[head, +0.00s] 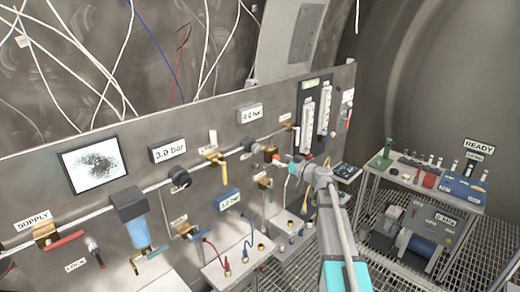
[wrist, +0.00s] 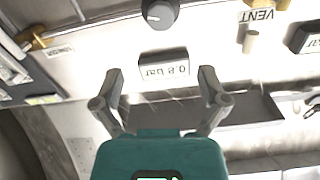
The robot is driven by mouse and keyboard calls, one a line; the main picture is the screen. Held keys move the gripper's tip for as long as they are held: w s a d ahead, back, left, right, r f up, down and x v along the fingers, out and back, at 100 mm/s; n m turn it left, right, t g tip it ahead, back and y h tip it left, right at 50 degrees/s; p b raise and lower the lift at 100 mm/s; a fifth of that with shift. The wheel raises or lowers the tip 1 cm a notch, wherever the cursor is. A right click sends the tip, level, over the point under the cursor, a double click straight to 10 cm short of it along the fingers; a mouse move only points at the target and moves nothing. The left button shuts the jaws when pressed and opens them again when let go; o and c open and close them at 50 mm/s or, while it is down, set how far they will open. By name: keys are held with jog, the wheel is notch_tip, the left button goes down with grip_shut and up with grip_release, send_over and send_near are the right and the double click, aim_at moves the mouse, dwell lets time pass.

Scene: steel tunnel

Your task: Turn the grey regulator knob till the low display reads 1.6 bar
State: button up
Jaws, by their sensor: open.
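The grey regulator knob (wrist: 160,13) shows at the top edge of the wrist view, partly cut off, with a white pointer mark. In the head view the knob (head: 250,147) sits on the panel below the low display (head: 249,113). That display (wrist: 163,69) appears upside down in the wrist view and seems to read 0.8 bar; its digits are small in the head view. My gripper (wrist: 161,76) is open, with its fingers apart and empty. In the wrist view the display shows between the fingertips and the knob beyond them. My gripper (head: 290,167) is right of the knob in the head view.
A display (head: 168,150) reading 3.0 bar, a black knob (head: 180,180) and a yellow-handled valve (head: 218,160) lie left along the pipe. The VENT label (wrist: 257,15) is beside the knob. Flow tubes (head: 315,115) stand right. A side table (head: 400,178) holds loose parts.

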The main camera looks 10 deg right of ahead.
aim_at(259, 149)
jog(key=x, duration=1.3)
jog(key=shift+w+a, duration=0.15)
jog(key=shift+w, duration=0.05)
jog(key=c, duration=1.1)
jog(key=shift+d, duration=0.3)
jog(key=shift+c, duration=0.2)
jog(key=shift+a, duration=0.25)
jog(key=shift+d, duration=0.1)
